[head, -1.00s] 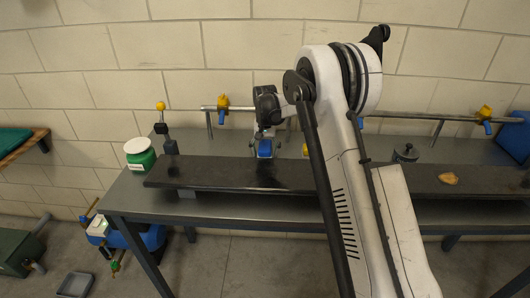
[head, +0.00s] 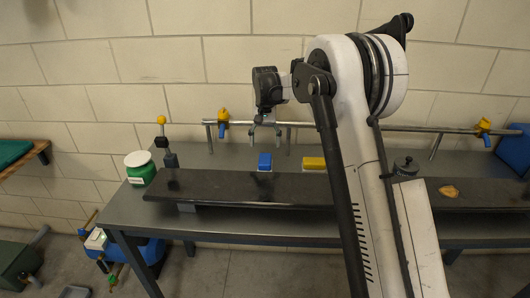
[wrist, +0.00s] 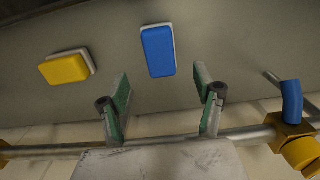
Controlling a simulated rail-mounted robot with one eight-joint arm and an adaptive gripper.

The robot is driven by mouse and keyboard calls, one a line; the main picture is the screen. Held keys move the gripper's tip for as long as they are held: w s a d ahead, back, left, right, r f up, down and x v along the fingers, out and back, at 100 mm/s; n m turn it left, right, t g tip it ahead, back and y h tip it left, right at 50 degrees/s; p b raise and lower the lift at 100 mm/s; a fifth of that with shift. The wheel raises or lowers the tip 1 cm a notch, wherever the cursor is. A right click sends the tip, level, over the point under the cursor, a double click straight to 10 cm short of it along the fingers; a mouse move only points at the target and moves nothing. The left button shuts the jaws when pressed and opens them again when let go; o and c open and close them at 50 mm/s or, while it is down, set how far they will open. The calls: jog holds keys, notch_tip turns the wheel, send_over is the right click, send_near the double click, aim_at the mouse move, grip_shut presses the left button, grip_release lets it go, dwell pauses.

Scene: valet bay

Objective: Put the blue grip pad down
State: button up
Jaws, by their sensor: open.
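The blue grip pad (head: 265,162) rests at the back edge of the dark board, between my gripper and the board in the head view; I cannot tell if it touches the board. It also shows in the wrist view (wrist: 158,52), with a pale backing, on a grey surface. My gripper (head: 265,141) is open and empty above the pad, clear of it. In the wrist view its two green-lined fingers (wrist: 163,88) stand wide apart, and the pad lies beyond their tips.
A yellow pad (head: 314,163) lies to the right of the blue one. The dark board (head: 225,187) runs along the bench. A pipe rail (head: 380,127) with yellow clamps runs behind. A green jar (head: 140,168) and a yellow-topped post (head: 162,135) stand at left.

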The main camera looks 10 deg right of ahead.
jog(key=shift+s+r, duration=0.1)
jog(key=shift+r, duration=0.6)
jog(key=s+r+n+t, duration=0.1)
jog(key=s+r+t, duration=0.1)
jog(key=s+r, duration=0.75)
jog(key=s+r+n+t, duration=0.1)
jog(key=s+r, duration=0.5)
jog(key=s, duration=0.6)
jog(key=s+f+t, duration=0.2)
jog(key=s+f, duration=0.1)
jog(key=s, duration=0.9)
jog(key=s+f+n+t, duration=0.1)
jog(key=s+f+t, duration=0.1)
jog(key=s, duration=1)
jog(key=shift+s+f, duration=0.2)
jog(key=shift+f, duration=0.4)
jog(key=shift+f+b, duration=0.4)
jog(key=shift+f, duration=0.05)
